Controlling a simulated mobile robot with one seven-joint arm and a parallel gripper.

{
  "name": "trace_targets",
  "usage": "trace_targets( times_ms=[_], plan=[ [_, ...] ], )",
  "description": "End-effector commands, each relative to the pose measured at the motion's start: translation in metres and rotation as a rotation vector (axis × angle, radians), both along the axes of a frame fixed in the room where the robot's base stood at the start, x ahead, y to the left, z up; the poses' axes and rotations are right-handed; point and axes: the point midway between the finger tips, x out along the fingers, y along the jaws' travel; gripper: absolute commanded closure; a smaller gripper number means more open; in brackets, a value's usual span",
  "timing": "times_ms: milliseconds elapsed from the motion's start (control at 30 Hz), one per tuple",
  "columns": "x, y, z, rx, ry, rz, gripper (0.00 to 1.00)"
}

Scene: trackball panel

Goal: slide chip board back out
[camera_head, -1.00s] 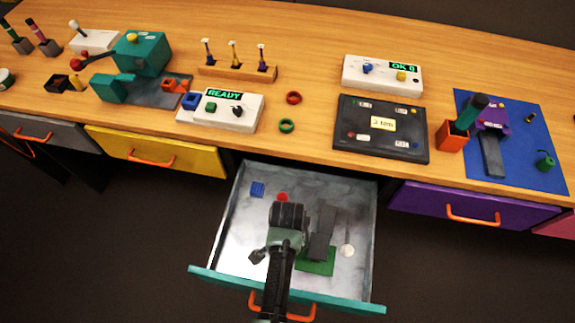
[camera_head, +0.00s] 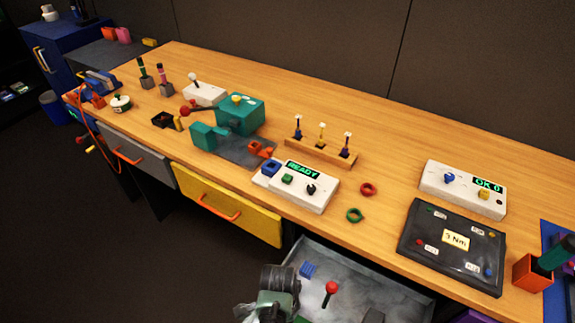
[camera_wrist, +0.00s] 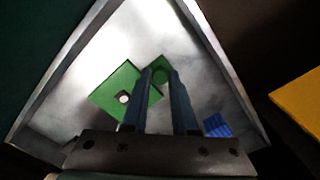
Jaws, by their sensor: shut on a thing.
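In the wrist view a flat green board (camera_wrist: 112,96), which I take as the chip board, lies in the grey-white drawer (camera_wrist: 215,75) with a small pale round spot on it. My gripper (camera_wrist: 161,78) is at the board's right corner, its two fingers close together. In the head view my wrist and arm stand over the open drawer (camera_head: 400,298), and the board and fingertips are hidden or out of frame.
A blue block (camera_head: 307,270) and a red-topped stick (camera_head: 331,289) are in the drawer; the blue block also shows in the wrist view (camera_wrist: 217,125). The drawer walls are close around my gripper. The yellow drawer (camera_head: 225,203) is shut. The bench above holds a READY box (camera_head: 300,187) and a dark panel (camera_head: 452,246).

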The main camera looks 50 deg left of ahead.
Motion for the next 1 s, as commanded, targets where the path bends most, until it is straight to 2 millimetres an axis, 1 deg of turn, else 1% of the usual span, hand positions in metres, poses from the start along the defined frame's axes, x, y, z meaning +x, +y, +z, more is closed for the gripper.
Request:
trace_targets(
  times_ms=[33,67,100,167,200,267,533,667,767,1000],
  plan=[
    [-0.002,0.005,0.001,0.013,0.0,0.008,1.0],
    [-0.002,0.005,0.001,0.013,-0.001,0.008,1.0],
    [-0.002,0.006,0.001,0.014,0.0,0.009,0.72],
    [-0.002,0.006,0.001,0.014,-0.001,0.009,0.61],
    [-0.002,0.005,0.001,0.013,-0.001,0.009,0.54],
    [-0.001,0.005,0.001,0.013,0.0,0.008,0.43],
    [-0.001,0.003,0.001,0.008,0.0,0.005,0.43],
    [-0.001,0.003,0.008,0.008,0.0,0.005,0.43],
    [-0.001,0.003,0.023,0.01,-0.001,0.005,0.43],
    [0.0,0.004,0.077,0.012,-0.003,0.006,0.43]
  ],
)
